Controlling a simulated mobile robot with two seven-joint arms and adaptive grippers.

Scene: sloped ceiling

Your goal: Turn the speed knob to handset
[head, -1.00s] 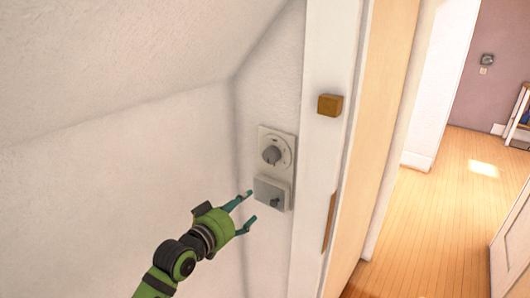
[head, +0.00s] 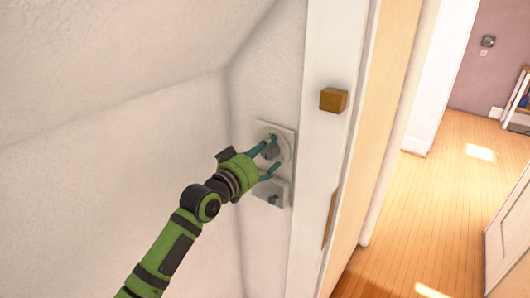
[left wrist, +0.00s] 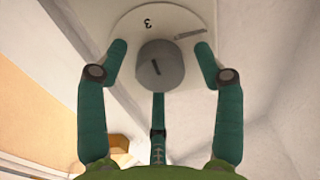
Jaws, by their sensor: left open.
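The speed knob (head: 270,151) is a grey round knob on a pale dial plate (head: 286,137) on the wall beside the door frame. In the left wrist view the knob (left wrist: 160,66) shows a dark pointer mark, and the dial (left wrist: 125,24) around it carries an upside-down 3 and a small label too blurred to read. My left gripper (head: 271,156) is open at the knob. In the left wrist view its fingers (left wrist: 160,58) stand on either side of the knob, with gaps between. My right gripper is not in view.
A second grey plate with a small knob (head: 273,199) sits just below the dial. A wooden block (head: 333,100) is on the white door frame (head: 322,60) to the right. The sloped ceiling (head: 120,50) comes down at the left. A wooden floor lies beyond the doorway.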

